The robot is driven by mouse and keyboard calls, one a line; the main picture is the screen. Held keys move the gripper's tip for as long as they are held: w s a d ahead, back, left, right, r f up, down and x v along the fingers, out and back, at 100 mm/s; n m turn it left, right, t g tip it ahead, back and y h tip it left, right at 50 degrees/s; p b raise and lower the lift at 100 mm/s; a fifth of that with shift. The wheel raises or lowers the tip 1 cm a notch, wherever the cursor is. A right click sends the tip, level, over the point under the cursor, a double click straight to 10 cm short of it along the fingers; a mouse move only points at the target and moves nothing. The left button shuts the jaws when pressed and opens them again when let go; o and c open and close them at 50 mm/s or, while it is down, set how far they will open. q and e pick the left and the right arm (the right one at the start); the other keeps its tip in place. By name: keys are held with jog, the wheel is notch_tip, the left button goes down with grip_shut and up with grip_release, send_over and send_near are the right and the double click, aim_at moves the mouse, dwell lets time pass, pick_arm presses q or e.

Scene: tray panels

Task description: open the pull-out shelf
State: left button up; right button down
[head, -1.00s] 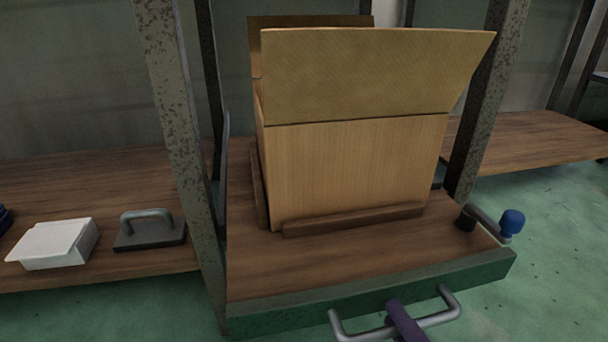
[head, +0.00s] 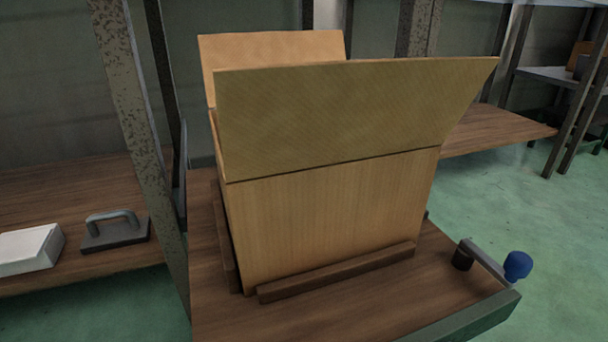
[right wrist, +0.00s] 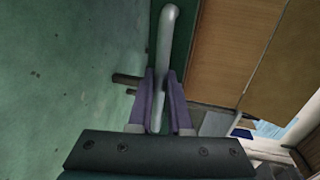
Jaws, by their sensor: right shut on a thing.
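The pull-out shelf (head: 400,305) is a brown wooden panel with a green front edge (head: 470,318). In the head view it stands well out past the metal posts, with a cardboard box on it. Its grey bar handle (right wrist: 167,45) shows in the right wrist view, along the green front. My right gripper (right wrist: 164,82) has purple fingers on both sides of the handle bar and is shut on it. The handle and right gripper are outside the head view. My left gripper is in neither view.
The open-flapped cardboard box (head: 330,220) sits behind a wooden strip (head: 335,272). A lever with a blue knob (head: 517,265) is at the shelf's right side. A speckled post (head: 140,130) stands left. A white box (head: 28,250) and a handled block (head: 115,232) lie on the left shelf.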

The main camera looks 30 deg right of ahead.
jog(key=c, duration=0.8)
grip_release()
jog(key=shift+c, duration=0.2)
jog(key=p+v, duration=0.2)
jog(key=v, duration=0.8)
jog(key=shift+w+d, duration=0.1)
